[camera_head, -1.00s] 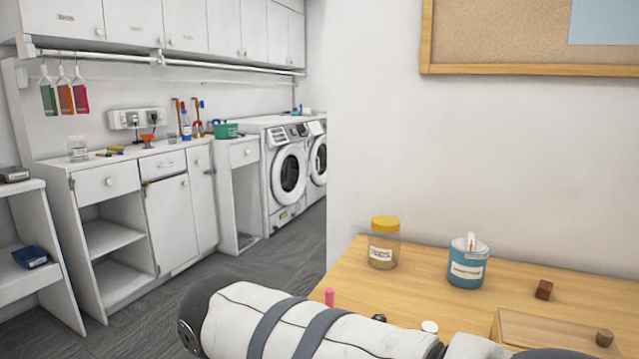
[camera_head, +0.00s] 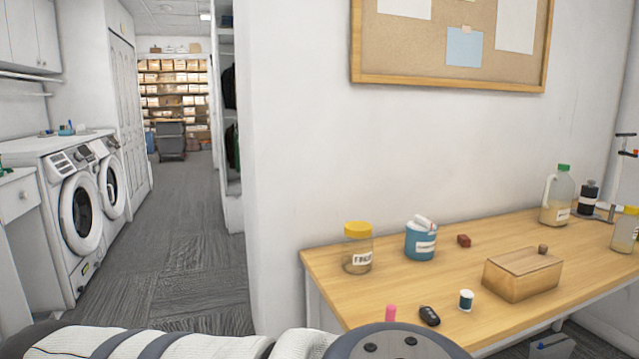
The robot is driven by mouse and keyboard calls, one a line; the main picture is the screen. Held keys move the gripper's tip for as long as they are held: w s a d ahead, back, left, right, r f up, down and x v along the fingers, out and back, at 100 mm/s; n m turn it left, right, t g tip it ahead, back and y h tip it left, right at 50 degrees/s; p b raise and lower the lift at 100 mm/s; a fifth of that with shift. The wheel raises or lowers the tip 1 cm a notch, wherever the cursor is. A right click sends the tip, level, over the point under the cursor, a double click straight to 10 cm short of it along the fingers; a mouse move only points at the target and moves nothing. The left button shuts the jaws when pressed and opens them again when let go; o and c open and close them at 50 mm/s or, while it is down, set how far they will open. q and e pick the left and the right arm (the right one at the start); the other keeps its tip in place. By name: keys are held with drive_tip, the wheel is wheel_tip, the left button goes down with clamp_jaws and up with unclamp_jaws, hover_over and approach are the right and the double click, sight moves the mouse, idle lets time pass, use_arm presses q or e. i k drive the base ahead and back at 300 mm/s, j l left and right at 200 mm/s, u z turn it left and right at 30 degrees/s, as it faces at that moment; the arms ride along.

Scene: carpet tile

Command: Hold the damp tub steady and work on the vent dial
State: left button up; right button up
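A blue tub (camera_head: 421,244) with a white label stands upright at the back of the wooden table, by the wall. White items show at its top; I cannot make out a dial on it. It is the likeliest damp tub, but its label is too small to read. My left arm crosses the bottom of the head view from the left, with a grey joint at its end. Neither of my grippers is in view, and nothing touches the tub.
On the table (camera_head: 400,290) are a yellow-lidded jar (camera_head: 358,250), a dark red block (camera_head: 463,240), a wooden box (camera_head: 522,275), a small white-and-teal pot (camera_head: 466,300), a black fob (camera_head: 429,316), a pink item (camera_head: 391,313) and a green-capped jug (camera_head: 558,198). Washing machines (camera_head: 82,215) stand left; the carpet aisle is clear.

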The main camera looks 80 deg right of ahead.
sight(421, 222)
drive_tip(key=i+l+z, duration=0.1)
drive_tip(key=z, duration=0.35)
drive_tip(key=i+z, duration=0.4)
drive_tip(key=i+j+z, duration=0.1)
drive_tip(key=z, duration=0.35)
drive_tip(key=i+j+z, duration=0.1)
drive_tip(key=z, duration=0.3)
drive_tip(key=i+j+z, duration=0.2)
drive_tip(key=z, duration=0.25)
drive_tip(key=i+j+z, duration=0.1)
drive_tip(key=z, duration=0.3)
drive_tip(key=i+j+z, duration=0.1)
drive_tip(key=z, duration=0.35)
drive_tip(key=i+j+z, duration=0.1)
drive_tip(key=z, duration=0.3)
drive_tip(key=j+z, duration=0.25)
drive_tip(key=z, duration=0.15)
drive_tip(key=i+j+z, duration=0.1)
drive_tip(key=z, duration=0.3)
drive_tip(key=j, duration=0.1)
